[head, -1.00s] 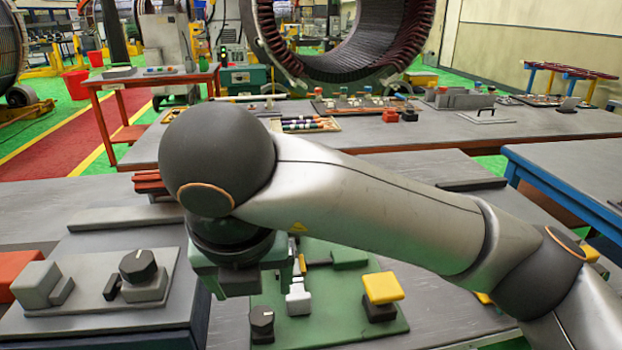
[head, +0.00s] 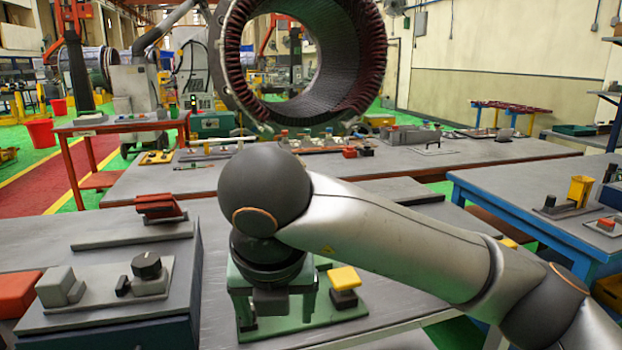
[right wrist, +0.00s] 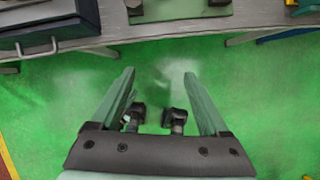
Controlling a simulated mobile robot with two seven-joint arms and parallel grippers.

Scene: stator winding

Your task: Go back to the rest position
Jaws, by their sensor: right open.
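My right gripper (head: 275,308) is in the middle foreground of the head view, in front of and partly covering a green plate (head: 335,310) with a yellow-topped block (head: 344,279). In the right wrist view the two green fingers of my right gripper (right wrist: 160,95) are spread apart with nothing between them. Green floor shows beyond the fingertips, and the table edge (right wrist: 170,30) lies at the top. My left gripper is not in the head view.
A grey panel with a black knob (head: 146,265) sits on the near bench at left. A grey table (head: 480,152) crosses behind my arm, and a blue-framed table (head: 530,185) stands at right. A large stator ring (head: 375,60) stands at the back.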

